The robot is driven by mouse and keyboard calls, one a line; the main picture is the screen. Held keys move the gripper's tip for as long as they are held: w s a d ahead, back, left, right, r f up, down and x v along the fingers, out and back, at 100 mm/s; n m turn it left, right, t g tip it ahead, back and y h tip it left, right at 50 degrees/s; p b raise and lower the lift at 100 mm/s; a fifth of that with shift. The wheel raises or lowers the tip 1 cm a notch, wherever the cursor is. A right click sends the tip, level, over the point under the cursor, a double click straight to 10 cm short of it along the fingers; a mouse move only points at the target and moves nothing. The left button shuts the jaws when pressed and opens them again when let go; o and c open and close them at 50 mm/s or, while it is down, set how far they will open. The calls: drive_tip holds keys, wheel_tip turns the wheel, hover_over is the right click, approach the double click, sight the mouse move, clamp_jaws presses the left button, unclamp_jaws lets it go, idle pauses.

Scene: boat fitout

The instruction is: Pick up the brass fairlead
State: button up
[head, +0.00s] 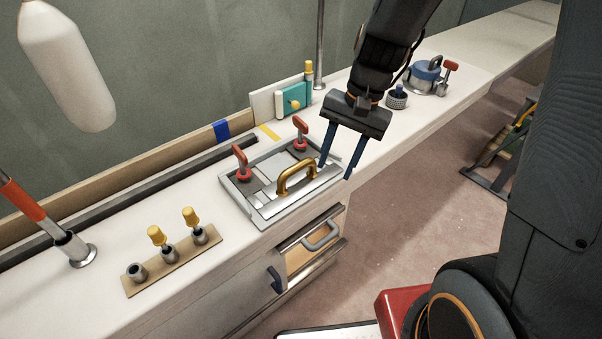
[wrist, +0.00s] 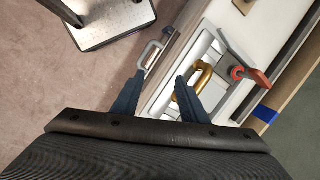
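The brass fairlead (head: 297,178) is a gold arch standing on the front part of a grey metal panel (head: 265,219) set on the white counter. It also shows in the wrist view (wrist: 204,74), partly hidden by the right finger. My gripper (head: 335,172) is open and empty, its two dark blue fingers pointing down just right of the fairlead in the head view. In the wrist view, the gap between the fingers (wrist: 157,82) lies to the left of the fairlead. I cannot tell whether a finger touches the panel.
Two red-handled levers (head: 240,160) (head: 300,133) stand on the panel behind the fairlead. A wooden strip with yellow knobs (head: 157,235) lies to the left. A teal box (head: 294,97) is behind; a blue pot (head: 425,75) is further right. A drawer (head: 312,250) is below.

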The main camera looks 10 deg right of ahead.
sight(298, 164)
drive_tip(key=w+a+f+m+y+p, duration=0.1)
drive_tip(key=w+a+m+y, duration=0.1)
drive_tip(key=w+a+m, duration=0.4)
drive_tip(key=shift+n, duration=0.6)
drive_tip(key=shift+w+d+p+x, duration=0.1)
drive_tip(key=shift+w+p+x, duration=0.15)
drive_tip(key=shift+x, duration=1.05)
drive_tip(key=shift+w+d+p+x, duration=0.1)
drive_tip(key=shift+w+p+x, duration=0.15)
drive_tip(key=shift+x, duration=1.05)
drive_tip(key=shift+w+p+x, duration=0.25)
drive_tip(key=shift+x, duration=1)
drive_tip(key=shift+f, duration=0.15)
clamp_jaws()
